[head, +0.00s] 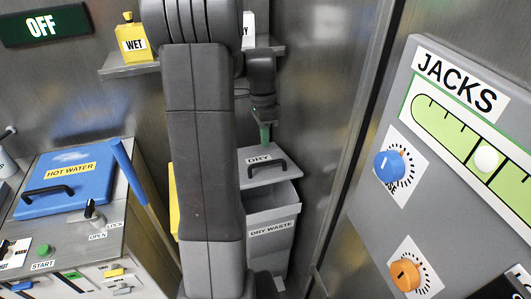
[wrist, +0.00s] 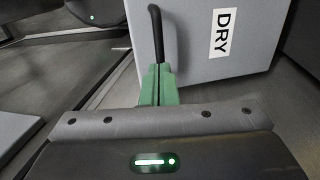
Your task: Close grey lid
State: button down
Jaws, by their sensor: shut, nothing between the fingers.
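The grey lid (head: 285,177) marked DRY sits at the top of the grey DRY WASTE bin (head: 272,249). It looks raised at the front, with a gap between it and the bin's front rim. A black bar handle (head: 267,166) is on the lid. My gripper (head: 265,142) points down just above the lid, near the handle, its green fingers together and empty. In the wrist view the fingertips (wrist: 158,68) are at the near end of the handle (wrist: 156,32), beside the lid (wrist: 190,48). I cannot tell whether they touch.
A blue HOT WATER lid (head: 75,188) is at the left. A shelf (head: 130,66) with a yellow WET container (head: 131,40) is on the wall behind. A grey JACKS panel (head: 459,150) with dials stands at the right. A metal wall is close beside the bin.

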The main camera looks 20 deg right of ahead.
jog(key=f, duration=0.3)
jog(key=s+f, duration=0.1)
jog(key=f, duration=0.1)
jog(key=shift+a+f, duration=0.1)
jog(key=shift+f, duration=0.15)
jog(key=shift+f, duration=0.1)
jog(key=s+f+t+b, duration=0.1)
jog(key=f+b, duration=0.2)
jog(key=s+f+t+b, duration=0.1)
jog(key=s+f+b, duration=0.1)
jog(key=f+b, duration=0.1)
jog(key=s+f+t+b, duration=0.1)
jog(key=s+f+b, duration=0.1)
jog(key=f+b, duration=0.2)
jog(key=shift+a, duration=0.1)
jog(key=shift+s+a+f, duration=0.15)
jog(key=shift+s+f, duration=0.05)
jog(key=shift+s, duration=0.1)
jog(key=shift+s, duration=0.1)
jog(key=p, duration=0.4)
send_near(271, 183)
jog(key=shift+s+r, duration=0.2)
jog(key=shift+s, duration=0.3)
